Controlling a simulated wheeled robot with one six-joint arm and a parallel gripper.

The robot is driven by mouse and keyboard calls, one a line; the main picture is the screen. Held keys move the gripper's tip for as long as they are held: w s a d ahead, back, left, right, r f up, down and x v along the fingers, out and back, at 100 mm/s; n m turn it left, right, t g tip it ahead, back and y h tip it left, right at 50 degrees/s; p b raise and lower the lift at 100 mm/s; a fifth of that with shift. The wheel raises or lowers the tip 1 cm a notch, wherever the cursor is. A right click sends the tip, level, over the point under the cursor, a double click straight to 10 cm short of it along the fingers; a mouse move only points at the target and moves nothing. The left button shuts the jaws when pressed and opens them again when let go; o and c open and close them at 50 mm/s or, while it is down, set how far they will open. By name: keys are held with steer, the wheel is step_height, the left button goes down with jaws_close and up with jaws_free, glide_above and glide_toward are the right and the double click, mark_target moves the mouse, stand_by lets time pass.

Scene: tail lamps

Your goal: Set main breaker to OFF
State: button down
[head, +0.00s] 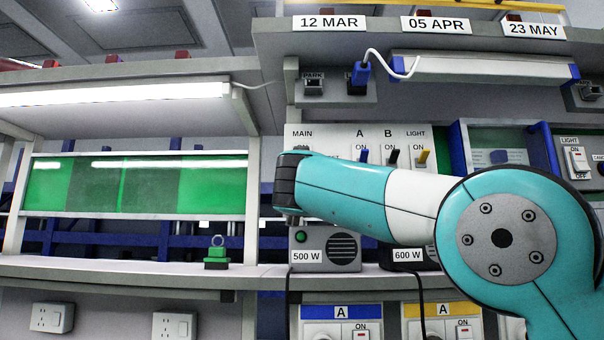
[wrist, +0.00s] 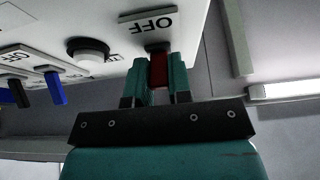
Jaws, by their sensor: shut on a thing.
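The white breaker panel (head: 330,133) carries MAIN, A, B and LIGHT labels in the head view. My arm's wrist covers the area under MAIN, so the main breaker and my gripper's fingers are hidden there. In the wrist view, my gripper (wrist: 159,82) has its two teal fingers closed on the sides of the red main breaker lever (wrist: 158,70). An upside-down OFF plate (wrist: 150,22) sits close to the lever's base. I cannot tell from these views whether the lever stands at ON or OFF.
The blue A lever (head: 364,156), black B lever (head: 394,157) and yellow LIGHT lever (head: 423,158) stand right of my wrist. A white round button (wrist: 88,49) is beside the main lever. A 500 W unit (head: 325,248) stands below on the shelf.

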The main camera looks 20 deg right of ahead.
stand_by(0.4)
steer(key=c, duration=1)
jaws_free()
steer(key=shift+c, duration=0.2)
steer(key=b+v, duration=0.6)
steer(key=v, duration=1.1)
steer(key=shift+f+b, duration=0.25)
steer(key=shift+b, duration=0.05)
steer(key=shift+s+a, duration=0.1)
steer(key=shift+s, duration=0.05)
